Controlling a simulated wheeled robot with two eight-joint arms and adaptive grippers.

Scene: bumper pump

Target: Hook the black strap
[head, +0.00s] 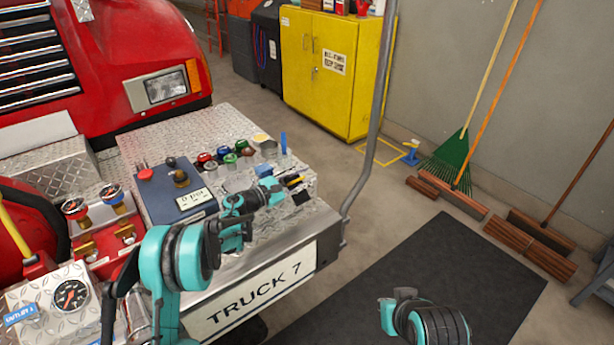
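My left arm reaches in from the left over the truck's front bumper (325,222). My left gripper (290,186) is at the bumper's right end, among small fittings there. It is small and partly hidden by my wrist, so I cannot tell whether it is open or shut. A small dark piece with a yellow part (293,180) lies right at the gripper; I cannot tell whether it is the black strap. No other strap can be made out.
Red-and-brass gauges (112,196) are at left. A grey pole (372,140) rises at the bumper's right end.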

